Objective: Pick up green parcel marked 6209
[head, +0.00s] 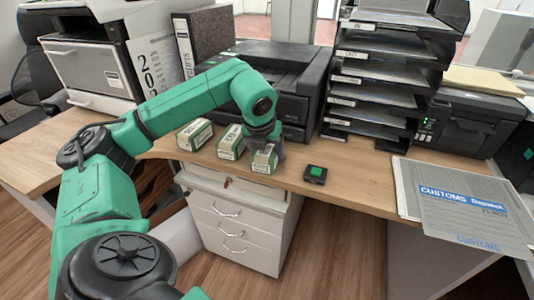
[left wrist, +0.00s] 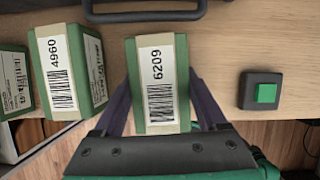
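The green parcel marked 6209 (left wrist: 158,85) has a white barcode label on top. It sits near the counter's front edge, and in the head view it is the rightmost of the green parcels (head: 264,160). My left gripper (head: 268,146) is right over it. In the left wrist view the dark fingers (left wrist: 162,95) lie on either side of the parcel, close to its sides, and look open around it. Contact is hard to tell. The parcel appears to rest on the counter. My right gripper is not in view.
A green parcel marked 4960 (left wrist: 68,72) stands just left, with another green parcel (head: 194,135) beyond it. A black pad with a green button (head: 315,174) lies to the right. A printer (head: 285,75) and stacked trays (head: 375,72) stand behind. Customs papers (head: 462,205) lie at right.

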